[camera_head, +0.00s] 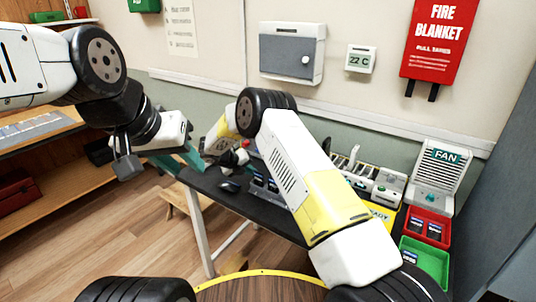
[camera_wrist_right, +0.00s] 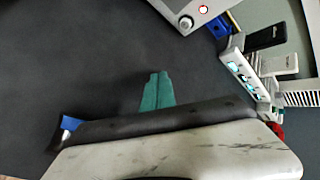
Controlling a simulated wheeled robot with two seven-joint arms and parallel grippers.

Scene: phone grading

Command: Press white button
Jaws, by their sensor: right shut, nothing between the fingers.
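I cannot tell for sure whether that spot is the white button. My right gripper (camera_wrist_right: 155,92) has teal fingers shut together with nothing between them, over the dark tabletop, below and left of the device and apart from it. In the head view its fingers are hidden by my own arm.
A wooden shelf (camera_head: 60,205) stands left. Open floor lies between.

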